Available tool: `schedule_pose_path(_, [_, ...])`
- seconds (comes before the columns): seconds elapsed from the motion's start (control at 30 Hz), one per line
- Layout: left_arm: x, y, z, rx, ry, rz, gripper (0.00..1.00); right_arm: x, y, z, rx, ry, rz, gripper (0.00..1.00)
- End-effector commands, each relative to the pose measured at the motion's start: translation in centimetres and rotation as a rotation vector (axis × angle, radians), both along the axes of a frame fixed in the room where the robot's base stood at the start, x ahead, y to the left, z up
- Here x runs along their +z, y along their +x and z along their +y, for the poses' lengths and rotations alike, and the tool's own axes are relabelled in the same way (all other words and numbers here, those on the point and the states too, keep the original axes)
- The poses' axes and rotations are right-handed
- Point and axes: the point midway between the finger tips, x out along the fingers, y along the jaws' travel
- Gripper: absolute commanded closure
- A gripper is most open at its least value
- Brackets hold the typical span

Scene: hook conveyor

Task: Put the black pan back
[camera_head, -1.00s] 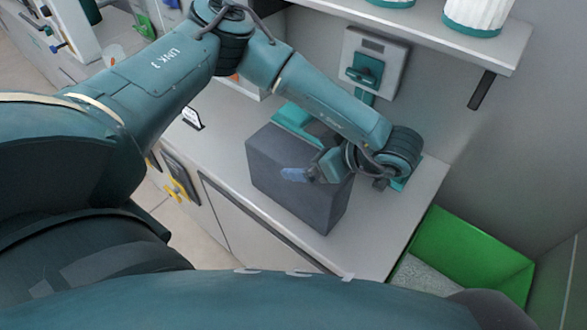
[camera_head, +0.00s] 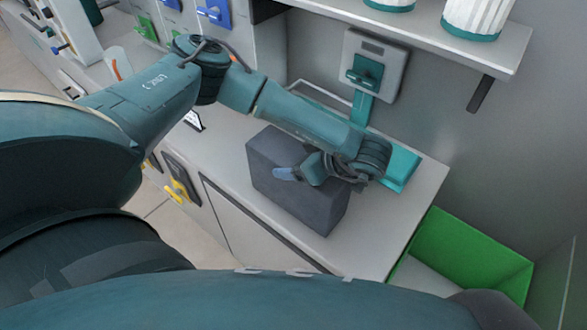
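My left arm comes in from the left and reaches over the counter. My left gripper (camera_head: 287,174) is over the dark grey block (camera_head: 300,203), which stands on the counter. The gripper is small and partly hidden by my wrist, so I cannot tell whether its fingers are open or shut, or whether they touch the block. I cannot make out a black pan in this view. My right gripper is not in view.
The counter (camera_head: 395,215) is bare right of the block. A teal base (camera_head: 402,168) stands behind my wrist, below a grey wall panel (camera_head: 375,65). A shelf (camera_head: 490,45) with white containers overhangs at upper right. A green bin (camera_head: 470,250) stands at the counter's right end.

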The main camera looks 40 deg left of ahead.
Motion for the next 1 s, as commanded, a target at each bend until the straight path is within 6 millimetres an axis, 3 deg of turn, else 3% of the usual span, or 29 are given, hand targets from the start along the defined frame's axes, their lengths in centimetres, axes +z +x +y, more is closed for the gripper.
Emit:
schedule_pose_path(0.7, [0.09, 0.04, -0.04, 0.0, 0.0, -0.001, 0.8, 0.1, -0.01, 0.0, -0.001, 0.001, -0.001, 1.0])
schedule_pose_path(1.0, [0.79, 0.15, -0.05, -0.002, 0.0, -0.004, 0.8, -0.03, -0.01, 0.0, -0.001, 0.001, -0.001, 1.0])
